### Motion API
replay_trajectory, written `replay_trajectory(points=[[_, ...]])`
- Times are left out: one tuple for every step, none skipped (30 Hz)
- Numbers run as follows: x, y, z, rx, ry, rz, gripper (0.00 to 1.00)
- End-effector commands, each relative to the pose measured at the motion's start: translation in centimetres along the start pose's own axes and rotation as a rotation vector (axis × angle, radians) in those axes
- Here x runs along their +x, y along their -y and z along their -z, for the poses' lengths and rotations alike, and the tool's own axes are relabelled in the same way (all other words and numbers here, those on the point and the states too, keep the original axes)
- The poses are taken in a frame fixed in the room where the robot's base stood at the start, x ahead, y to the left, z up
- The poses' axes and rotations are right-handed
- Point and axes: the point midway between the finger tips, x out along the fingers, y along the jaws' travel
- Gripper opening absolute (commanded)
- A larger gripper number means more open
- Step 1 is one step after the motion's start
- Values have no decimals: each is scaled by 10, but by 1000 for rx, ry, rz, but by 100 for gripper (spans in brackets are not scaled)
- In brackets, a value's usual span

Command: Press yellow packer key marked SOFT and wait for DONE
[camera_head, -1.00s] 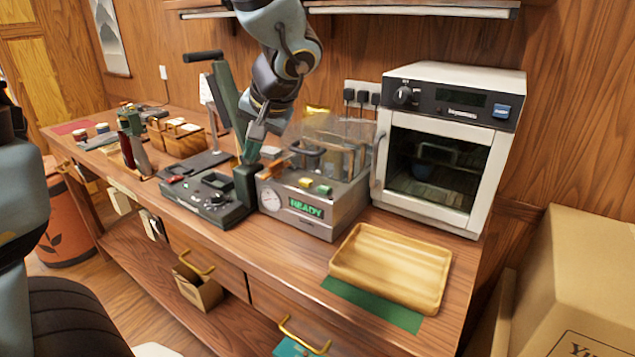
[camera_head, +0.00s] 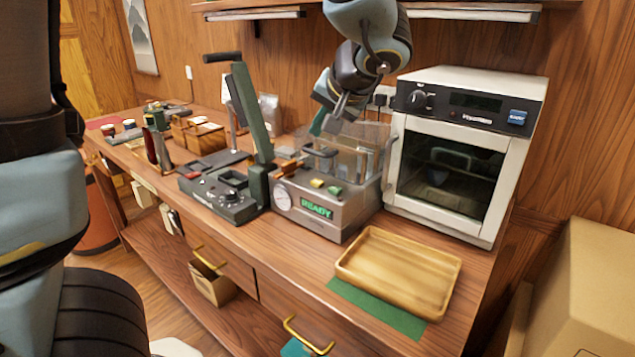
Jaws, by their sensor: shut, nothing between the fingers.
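The packer (camera_head: 325,222) is a grey metal box on the counter with a round gauge and a green display reading READY. On its top front edge sit a small yellow key (camera_head: 316,183) and a green key (camera_head: 334,191) to its right. Lettering on the keys is too small to read. My gripper (camera_head: 338,108) is shut and empty, above the rear of the packer, clear of the yellow key. Its fingertips are small and hard to make out.
A dark green lever press (camera_head: 258,185) stands close at the packer's left. A white oven (camera_head: 447,175) stands at its right. Clear walls and handles rise behind the keys. A wooden tray (camera_head: 398,272) on a green mat (camera_head: 375,308) lies in front right.

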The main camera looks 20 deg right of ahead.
Motion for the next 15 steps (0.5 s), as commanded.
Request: replay_trajectory(points=[[3,-2,-3,1,1,1,0],[5,-4,-4,1,1,1,0],[8,-5,-6,2,1,1,0],[10,-7,-7,2,1,1,0],[12,-9,-9,2,1,1,0],[15,-11,-11,2,1,0,0],[18,-13,-13,2,1,0,0],[21,-15,-16,2,1,0,0],[25,-18,-19,3,2,0,0],[28,-21,-21,4,2,1,0],[31,-23,-23,4,2,1,0],[35,-26,-26,3,1,0,0],[38,-28,-28,4,1,0,0],[41,-30,-30,3,2,0,0],[46,-33,-34,0,2,0,0]])
